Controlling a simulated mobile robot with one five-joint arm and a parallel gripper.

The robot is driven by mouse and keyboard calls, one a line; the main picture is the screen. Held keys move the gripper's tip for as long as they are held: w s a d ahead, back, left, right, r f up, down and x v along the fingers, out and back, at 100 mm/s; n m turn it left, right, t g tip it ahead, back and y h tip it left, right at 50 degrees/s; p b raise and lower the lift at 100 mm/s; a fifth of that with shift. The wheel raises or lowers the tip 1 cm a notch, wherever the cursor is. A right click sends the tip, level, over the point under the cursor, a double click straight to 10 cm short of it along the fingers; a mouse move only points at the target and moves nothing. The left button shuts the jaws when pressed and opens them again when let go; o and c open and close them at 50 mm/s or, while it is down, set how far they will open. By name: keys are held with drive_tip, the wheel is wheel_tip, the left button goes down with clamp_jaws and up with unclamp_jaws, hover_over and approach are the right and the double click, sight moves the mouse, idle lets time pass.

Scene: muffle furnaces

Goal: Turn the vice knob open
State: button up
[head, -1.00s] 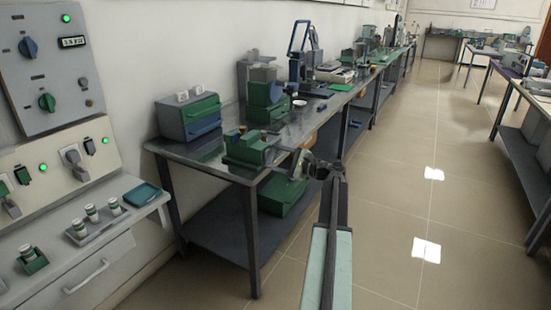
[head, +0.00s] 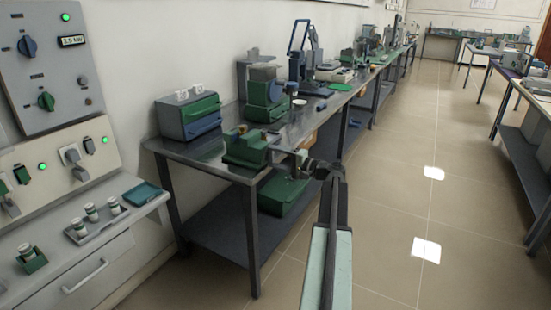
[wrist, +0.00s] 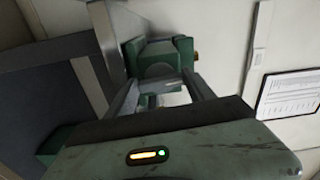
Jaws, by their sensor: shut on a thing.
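The green vice (head: 246,149) sits at the near front corner of the grey metal bench. In the wrist view its green body (wrist: 160,58) lies straight ahead, past my fingertips. My gripper (head: 283,156) reaches in from the right at the vice's front side. In the wrist view my gripper (wrist: 160,88) has its two grey fingers on either side of the vice's near end, shut on the knob. The knob itself is mostly hidden between the fingers, and its turn angle cannot be read.
The bench (head: 200,155) also carries a green and blue box (head: 188,117) at the back left and a taller green machine (head: 265,100) behind the vice. A green box (head: 283,192) sits on the shelf below. The tiled floor (head: 400,210) to the right is clear.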

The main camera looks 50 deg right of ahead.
drive_tip(key=shift+f+n, duration=0.1)
drive_tip(key=shift+n, duration=0.3)
drive_tip(key=o, duration=1.4)
drive_tip(key=v, duration=0.8)
